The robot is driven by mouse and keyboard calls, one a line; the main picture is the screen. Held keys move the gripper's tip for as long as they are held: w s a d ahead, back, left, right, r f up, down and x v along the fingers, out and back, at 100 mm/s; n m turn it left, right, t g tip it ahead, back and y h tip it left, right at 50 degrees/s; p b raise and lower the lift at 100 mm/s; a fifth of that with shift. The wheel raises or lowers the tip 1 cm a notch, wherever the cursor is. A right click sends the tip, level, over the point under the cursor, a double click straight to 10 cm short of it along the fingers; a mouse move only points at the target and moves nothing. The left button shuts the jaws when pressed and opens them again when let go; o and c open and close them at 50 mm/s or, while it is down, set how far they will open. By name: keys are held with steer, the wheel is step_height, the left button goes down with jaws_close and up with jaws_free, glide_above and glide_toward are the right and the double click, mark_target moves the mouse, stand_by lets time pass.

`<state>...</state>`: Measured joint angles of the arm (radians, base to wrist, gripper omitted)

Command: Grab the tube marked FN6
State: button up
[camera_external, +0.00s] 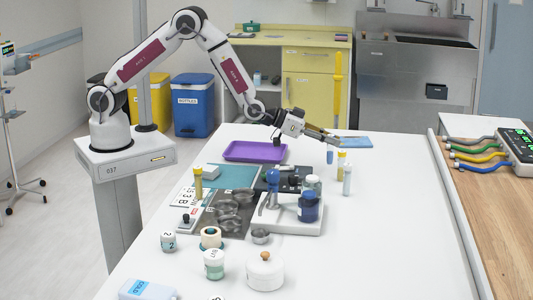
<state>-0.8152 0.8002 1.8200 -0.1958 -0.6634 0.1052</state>
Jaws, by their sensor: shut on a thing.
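My gripper (333,139) is over the far part of the white table, its fingers pointing right and slightly down. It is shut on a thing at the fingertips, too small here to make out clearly. A small blue tube (330,157) shows just below the fingers; whether it hangs from them or stands on the table I cannot tell. A yellow-capped tube (341,163) is just right of it. A pale blue tube (347,180) stands nearer the camera. Another yellow tube (198,183) stands at the left. No FN6 mark is readable on any tube.
A purple tray (240,151) and a blue pad (356,142) lie at the table's far side. A white stand (287,222) with jars, dark dishes (228,217), a lidded white pot (265,273) and small jars fill the left and middle. The table's right side is clear.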

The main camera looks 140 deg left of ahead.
steer(key=shift+r, duration=4)
steer(key=shift+s, duration=0.1)
